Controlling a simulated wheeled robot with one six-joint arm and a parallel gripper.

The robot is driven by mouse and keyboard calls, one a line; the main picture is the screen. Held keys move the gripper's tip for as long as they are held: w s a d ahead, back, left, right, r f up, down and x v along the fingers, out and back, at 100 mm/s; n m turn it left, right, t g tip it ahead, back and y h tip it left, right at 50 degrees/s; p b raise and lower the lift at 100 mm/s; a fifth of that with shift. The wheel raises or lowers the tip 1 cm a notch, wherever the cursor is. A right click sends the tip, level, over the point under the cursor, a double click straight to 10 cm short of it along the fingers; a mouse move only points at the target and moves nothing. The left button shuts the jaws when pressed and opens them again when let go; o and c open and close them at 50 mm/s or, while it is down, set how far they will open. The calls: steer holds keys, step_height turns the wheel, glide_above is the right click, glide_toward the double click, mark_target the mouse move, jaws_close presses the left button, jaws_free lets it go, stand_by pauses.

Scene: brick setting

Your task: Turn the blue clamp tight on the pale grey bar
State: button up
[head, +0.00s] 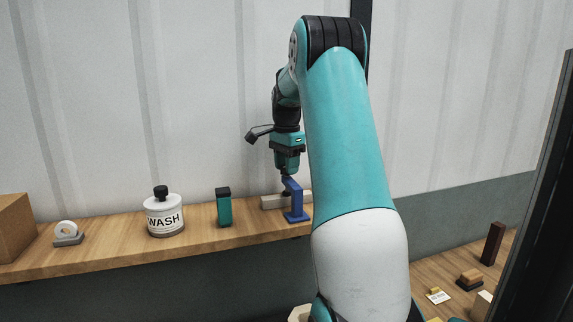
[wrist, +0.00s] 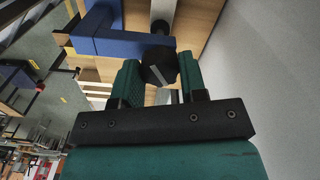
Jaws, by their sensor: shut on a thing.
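The blue clamp (head: 296,205) stands on the wooden shelf at the pale grey bar (head: 271,202), partly behind my arm in the head view. In the wrist view the clamp's blue frame (wrist: 110,45) is at upper left, and the bar (wrist: 163,10) shows at the top. My gripper (head: 287,174) points down over the clamp's top. In the wrist view its green fingers (wrist: 158,82) are on either side of the clamp's dark knob (wrist: 158,66), shut on it. I cannot tell how tightly the clamp sits on the bar.
On the shelf (head: 110,250), left of the clamp, stand a green block with a dark top (head: 223,208), a WASH bottle (head: 164,215), a tape dispenser (head: 67,234) and a brown box (head: 14,228). The wall (head: 190,100) is close behind. A lower wooden surface (head: 425,275) lies at right.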

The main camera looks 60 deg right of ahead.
steer(key=shift+w, duration=0.1)
stand_by(0.3)
steer(key=o, duration=0.9)
steer(key=shift+o, duration=0.2)
step_height(320, 180, up, 18)
steer(key=b, duration=0.1)
steer(key=shift+f, duration=0.25)
